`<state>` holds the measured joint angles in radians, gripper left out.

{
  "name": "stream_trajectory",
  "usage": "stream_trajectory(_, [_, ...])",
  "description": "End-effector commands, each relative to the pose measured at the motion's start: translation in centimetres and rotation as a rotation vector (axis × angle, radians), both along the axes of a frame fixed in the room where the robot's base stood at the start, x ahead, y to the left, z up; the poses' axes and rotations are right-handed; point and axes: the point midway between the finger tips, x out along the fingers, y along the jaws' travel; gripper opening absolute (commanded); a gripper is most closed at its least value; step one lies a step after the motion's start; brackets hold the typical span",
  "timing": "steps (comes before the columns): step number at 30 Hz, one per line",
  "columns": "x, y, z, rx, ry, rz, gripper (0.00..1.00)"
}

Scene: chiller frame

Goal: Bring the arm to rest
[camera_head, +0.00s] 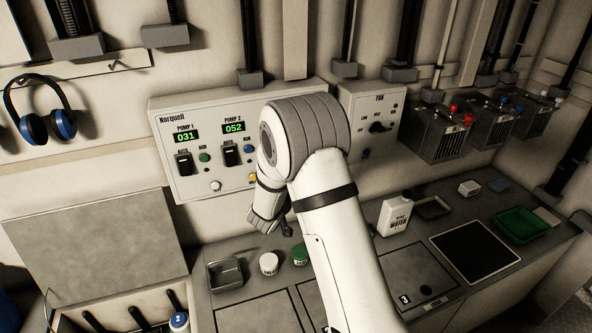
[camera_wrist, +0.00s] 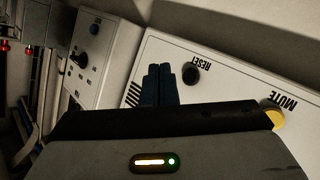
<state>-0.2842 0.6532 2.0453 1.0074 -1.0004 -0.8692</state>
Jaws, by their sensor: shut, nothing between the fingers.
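My white and grey arm rises through the middle of the head view and bends in front of the Norquell pump panel (camera_head: 168,133). My gripper (camera_head: 287,230) shows small and dark below the panel, partly hidden by the arm. In the wrist view my gripper's dark fingers (camera_wrist: 158,84) are together with nothing between them. They point toward the pale panel face (camera_wrist: 225,70), near a black RESET button (camera_wrist: 190,75) and a yellow MUTE button (camera_wrist: 274,118). I cannot tell whether they touch the panel.
A fan control box (camera_head: 372,115) is right of the pump panel. Below are a metal tin (camera_head: 225,273), a white jar (camera_head: 268,264), a green-marked jar (camera_head: 300,255), a white bottle (camera_head: 395,214) and a green tray (camera_head: 522,225). Blue headphones (camera_head: 40,122) hang at left.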

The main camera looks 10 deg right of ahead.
Motion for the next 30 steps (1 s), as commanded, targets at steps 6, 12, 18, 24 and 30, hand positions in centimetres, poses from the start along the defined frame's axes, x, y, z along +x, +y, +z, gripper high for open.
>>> stream_trajectory(6, [0.0, 0.0, 0.0, 0.0, 0.001, 0.0, 0.0])
stream_trajectory(12, [0.0, 0.0, 0.2, 0.006, 0.0, 0.003, 0.0])
stream_trajectory(18, [-0.1, 0.9, 3.0, 0.135, 0.008, 0.09, 0.0])
stream_trajectory(24, [-2.8, 2.7, 7.8, 0.349, 0.078, 0.25, 0.0])
stream_trajectory(30, [-8.4, 3.8, 11.5, 0.501, 0.211, 0.368, 0.0])
